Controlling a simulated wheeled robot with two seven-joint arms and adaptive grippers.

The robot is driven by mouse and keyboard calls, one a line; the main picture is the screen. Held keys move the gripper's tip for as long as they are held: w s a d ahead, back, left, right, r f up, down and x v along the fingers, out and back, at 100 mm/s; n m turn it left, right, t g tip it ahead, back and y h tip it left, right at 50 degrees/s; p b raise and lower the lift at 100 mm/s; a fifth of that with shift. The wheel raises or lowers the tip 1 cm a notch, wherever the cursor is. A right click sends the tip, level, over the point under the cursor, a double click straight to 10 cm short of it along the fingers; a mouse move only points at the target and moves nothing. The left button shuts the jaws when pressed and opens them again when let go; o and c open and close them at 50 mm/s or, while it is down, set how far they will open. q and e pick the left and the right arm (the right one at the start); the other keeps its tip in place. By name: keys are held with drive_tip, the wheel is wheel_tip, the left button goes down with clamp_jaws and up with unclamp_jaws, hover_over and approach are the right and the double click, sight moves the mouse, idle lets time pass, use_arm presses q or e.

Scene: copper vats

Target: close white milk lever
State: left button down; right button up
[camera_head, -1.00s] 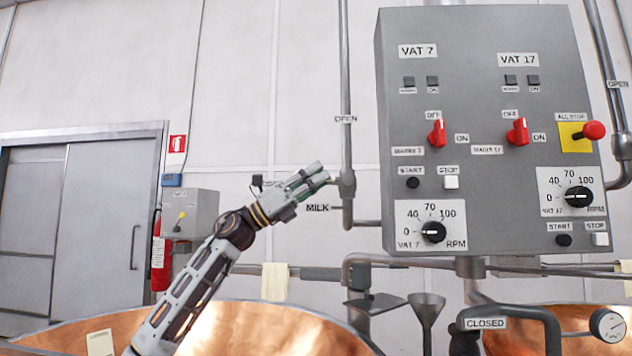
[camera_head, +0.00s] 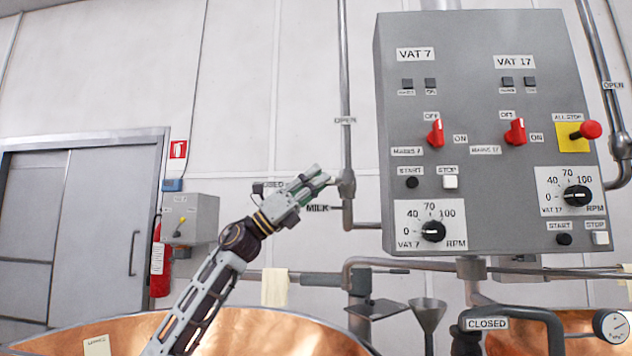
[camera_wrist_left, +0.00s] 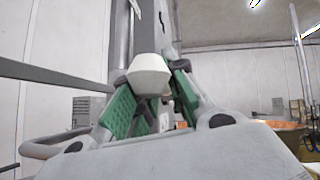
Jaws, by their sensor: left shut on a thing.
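The white milk lever (camera_wrist_left: 149,77) shows in the left wrist view as a pale knob between green finger pads. In the head view my left gripper (camera_head: 322,179) is at the vertical pipe's valve (camera_head: 346,184), beside the MILK label (camera_head: 318,208). My left gripper is shut on the lever; its fingers hide most of it in the head view. An OPEN label (camera_head: 345,121) is on the pipe above. A partly covered label ending in "SED" (camera_head: 274,184) is left of the gripper. My right gripper is not in view.
A grey control panel (camera_head: 480,70) with red switches and dials stands right of the pipe. Copper vats (camera_head: 250,335) lie below. A grey wall box (camera_head: 190,216) and fire extinguisher (camera_head: 160,265) are left. A dark pipe (camera_head: 548,322) bears a CLOSED label.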

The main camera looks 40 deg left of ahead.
use_arm(q)
drive_tip(key=c, duration=1.4)
unclamp_jaws()
drive_tip(key=shift+c, duration=0.2)
drive_tip(key=shift+a+f, duration=0.1)
drive_tip(key=shift+a, duration=0.05)
drive_tip(key=v, duration=1.1)
drive_tip(key=shift+s+a+f, duration=0.2)
drive_tip(key=shift+s+f, duration=0.05)
drive_tip(key=shift+s, duration=0.05)
